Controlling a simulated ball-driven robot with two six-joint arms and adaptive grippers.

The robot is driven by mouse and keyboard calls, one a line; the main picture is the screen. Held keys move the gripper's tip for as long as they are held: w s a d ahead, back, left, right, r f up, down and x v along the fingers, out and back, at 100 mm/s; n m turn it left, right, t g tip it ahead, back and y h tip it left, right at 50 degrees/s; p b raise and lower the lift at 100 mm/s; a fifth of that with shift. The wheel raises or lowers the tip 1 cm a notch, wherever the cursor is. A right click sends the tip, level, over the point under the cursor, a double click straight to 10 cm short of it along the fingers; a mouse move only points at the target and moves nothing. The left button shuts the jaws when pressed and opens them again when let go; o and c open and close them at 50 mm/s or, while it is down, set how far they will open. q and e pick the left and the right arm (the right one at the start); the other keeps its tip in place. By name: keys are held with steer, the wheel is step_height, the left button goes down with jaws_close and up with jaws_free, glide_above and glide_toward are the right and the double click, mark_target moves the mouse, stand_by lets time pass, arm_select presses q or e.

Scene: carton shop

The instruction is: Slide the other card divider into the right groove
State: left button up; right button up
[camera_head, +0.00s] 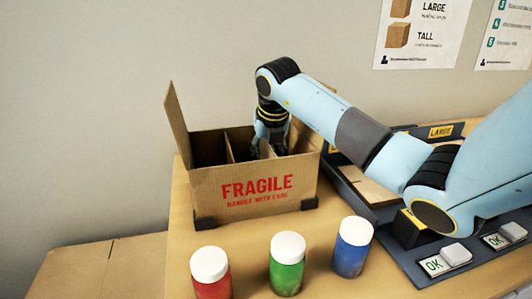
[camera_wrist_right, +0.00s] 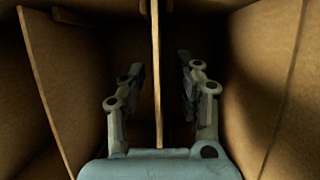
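The open carton (camera_head: 256,190), marked FRAGILE, stands on the table. One card divider (camera_head: 229,147) stands upright in its left part; it probably also shows at the left of the wrist view (camera_wrist_right: 48,90). My right gripper (camera_head: 268,143) reaches down into the carton, right of that divider. In the wrist view its two fingers (camera_wrist_right: 160,75) are apart, one on each side of another upright card divider (camera_wrist_right: 157,60), with a visible gap on both sides. The grooves and this divider's lower edge are hidden. My left gripper is not in view.
Red (camera_head: 211,273), green (camera_head: 287,264) and blue (camera_head: 352,247) jars with white lids stand in front of the carton. A dark tray (camera_head: 352,185) and OK blocks (camera_head: 445,260) lie to the right, partly under my right arm. Carton flaps stand up at the sides.

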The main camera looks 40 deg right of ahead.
steer(key=shift+r, duration=0.1)
steer(key=v, duration=1.1)
steer(key=shift+s+a+r, duration=0.1)
steer(key=shift+s+r, duration=0.15)
steer(key=shift+r, duration=0.1)
steer(key=shift+a+f, duration=0.1)
